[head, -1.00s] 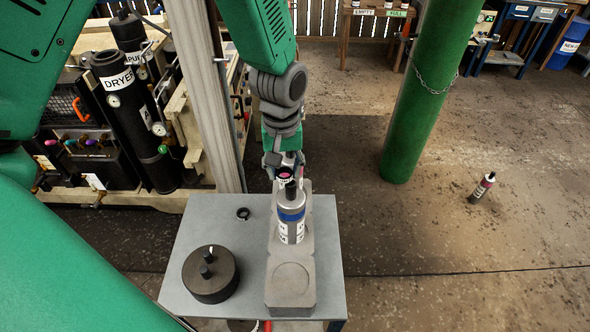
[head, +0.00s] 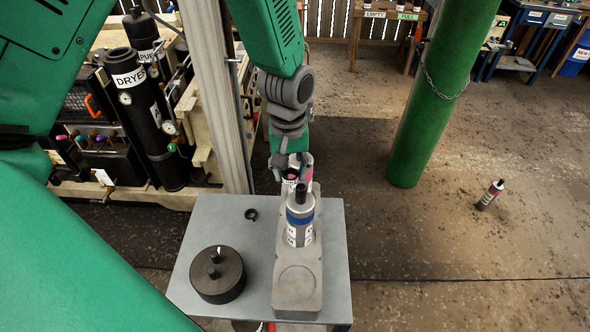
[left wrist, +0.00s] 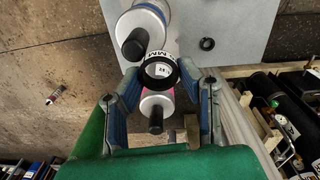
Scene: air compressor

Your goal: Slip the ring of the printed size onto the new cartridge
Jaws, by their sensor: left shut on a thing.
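My left gripper (head: 292,170) points down at the back of the grey block (head: 298,288). In the left wrist view the gripper (left wrist: 161,73) is shut on a black ring (left wrist: 176,85) with "MM" lettering on its rim. A pink-banded cartridge (left wrist: 157,101) with a black tip shows right by the ring. I cannot tell whether the ring is around it or only in line with it. A blue-banded cartridge (head: 300,218) with a black tip stands upright on the block in front of the gripper. A second black ring (head: 251,214) lies on the table. My right gripper is not in view.
A round black lid-like part (head: 217,280) with knobs sits on the grey table (head: 195,235). A green post (head: 440,100) rises at right. Another cartridge (head: 490,195) stands on the floor. The dryer unit (head: 140,100) is at left, behind a pale upright.

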